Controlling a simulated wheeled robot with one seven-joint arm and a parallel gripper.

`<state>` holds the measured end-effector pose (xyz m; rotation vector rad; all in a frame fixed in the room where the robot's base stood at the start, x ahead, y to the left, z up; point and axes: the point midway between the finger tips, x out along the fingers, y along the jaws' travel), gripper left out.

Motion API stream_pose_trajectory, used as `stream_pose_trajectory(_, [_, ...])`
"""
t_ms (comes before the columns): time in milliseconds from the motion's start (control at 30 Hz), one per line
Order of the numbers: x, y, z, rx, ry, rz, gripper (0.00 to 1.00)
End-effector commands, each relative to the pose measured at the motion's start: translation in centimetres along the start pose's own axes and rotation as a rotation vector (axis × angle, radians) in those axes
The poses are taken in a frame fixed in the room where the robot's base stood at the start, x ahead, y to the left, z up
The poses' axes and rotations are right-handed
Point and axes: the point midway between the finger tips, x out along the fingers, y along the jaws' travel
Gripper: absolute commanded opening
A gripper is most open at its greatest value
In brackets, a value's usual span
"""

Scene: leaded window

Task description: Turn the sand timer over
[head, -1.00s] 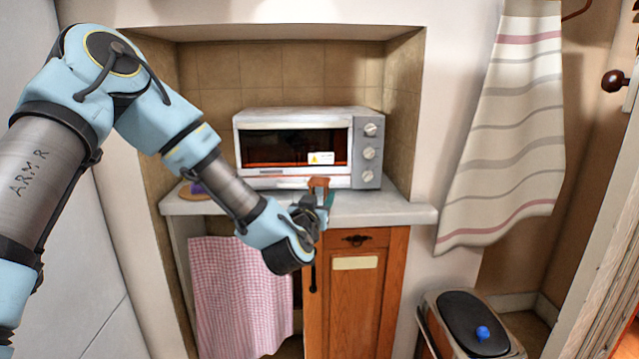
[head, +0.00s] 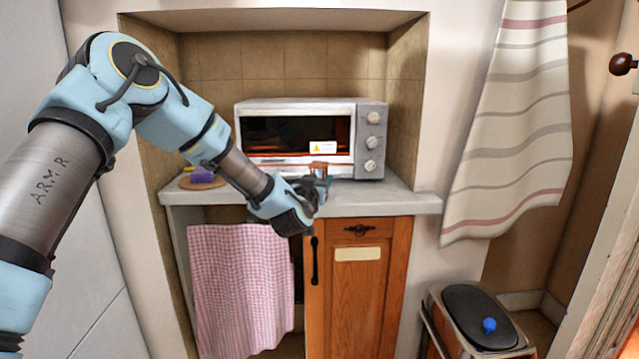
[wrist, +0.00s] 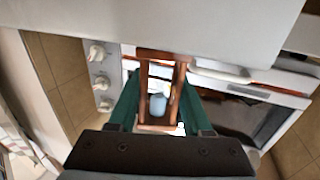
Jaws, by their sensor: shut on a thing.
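The sand timer (head: 319,167), with a reddish-brown wooden frame, shows in front of the white toaster oven. In the wrist view the timer (wrist: 150,60) has wooden end plates, posts and a pale glass part between them. My gripper (wrist: 160,108) is shut on it, with a green finger on each side. In the head view my gripper (head: 320,186) is partly hidden by my wrist, and so is the timer's lower part. I cannot tell whether the timer touches the counter.
The toaster oven (head: 250,105) stands close behind on the grey counter (head: 385,200). A purple and yellow thing (head: 203,176) lies on a round board at the left. Side walls bound the niche. A checked cloth (head: 240,285) hangs below.

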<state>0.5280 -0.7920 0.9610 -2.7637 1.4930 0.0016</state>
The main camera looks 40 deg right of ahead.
Motion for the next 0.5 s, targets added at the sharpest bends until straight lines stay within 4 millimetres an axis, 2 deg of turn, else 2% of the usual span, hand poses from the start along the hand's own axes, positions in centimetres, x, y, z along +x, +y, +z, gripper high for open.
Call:
stream_pose_trajectory(333, [-0.02,0.01,0.17,0.000,0.001,0.000,0.00])
stream_pose_trajectory(367, [-0.02,0.02,0.17,0.000,0.001,0.000,0.52])
stream_pose_trajectory(500, [-0.02,0.01,0.18,0.000,0.001,0.000,0.67])
